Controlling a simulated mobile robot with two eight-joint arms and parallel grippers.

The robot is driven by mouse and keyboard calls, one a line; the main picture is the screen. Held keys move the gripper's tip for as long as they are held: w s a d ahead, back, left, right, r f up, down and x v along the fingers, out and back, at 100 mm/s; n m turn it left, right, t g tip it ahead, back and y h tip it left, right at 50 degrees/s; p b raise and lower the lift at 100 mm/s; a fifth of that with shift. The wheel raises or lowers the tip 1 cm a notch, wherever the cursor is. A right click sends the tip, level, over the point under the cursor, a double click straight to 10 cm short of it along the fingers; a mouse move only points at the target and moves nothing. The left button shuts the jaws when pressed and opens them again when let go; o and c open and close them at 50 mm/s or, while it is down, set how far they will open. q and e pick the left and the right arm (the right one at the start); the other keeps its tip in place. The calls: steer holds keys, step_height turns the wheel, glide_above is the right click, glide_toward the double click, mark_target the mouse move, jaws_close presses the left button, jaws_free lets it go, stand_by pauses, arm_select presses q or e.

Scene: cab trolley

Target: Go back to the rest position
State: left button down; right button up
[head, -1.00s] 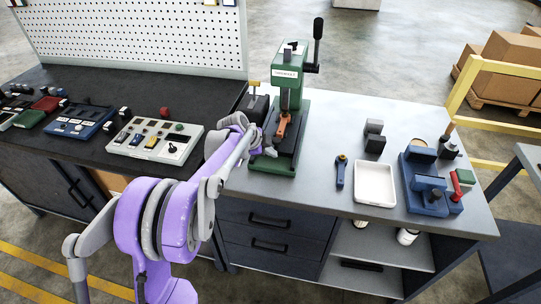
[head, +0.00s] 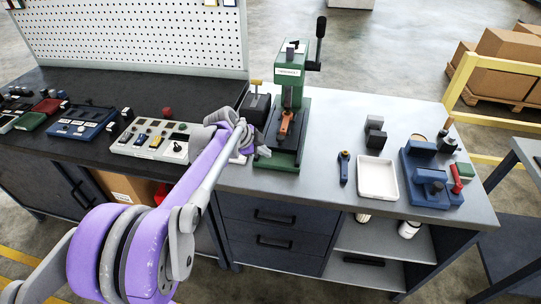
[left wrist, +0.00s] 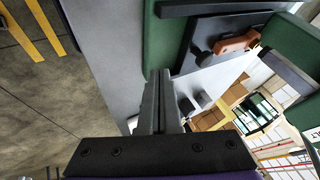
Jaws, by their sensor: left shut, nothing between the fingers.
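My left arm reaches in from the lower left of the head view. Its gripper (head: 262,152) is at the left front edge of the green press (head: 288,157), beside its base. In the left wrist view the fingers (left wrist: 158,90) are together with nothing between them. The press base (left wrist: 165,50) shows just beyond them, and an orange part (left wrist: 237,43) lies on its dark plate. The orange part also shows in the head view (head: 286,124), under the press ram. I cannot tell if the gripper touches the press. My right gripper is not in view.
A white tray (head: 377,195), a dark blue-handled tool (head: 344,167) and a blue fixture (head: 419,172) stand on the grey bench to the right. A pegboard stands behind.

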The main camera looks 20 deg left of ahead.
arm_select(q)
steer(key=s+d+r+n+g+y, duration=0.1)
steer(key=s+d+n, duration=0.25)
steer(key=s, duration=0.45)
steer(key=s+d+n+y, duration=0.1)
steer(key=s+d+n, duration=0.3)
steer(key=s, duration=0.5)
steer(key=s+d+f+n, duration=0.2)
steer(key=s+f+n, duration=0.1)
steer(key=s, duration=0.4)
steer(key=s+d+f+n+y, duration=0.1)
steer(key=s+d+f+n, duration=0.1)
steer(key=s, duration=0.4)
steer(key=shift+s+f+n, duration=0.4)
steer(key=shift+f+n, duration=0.35)
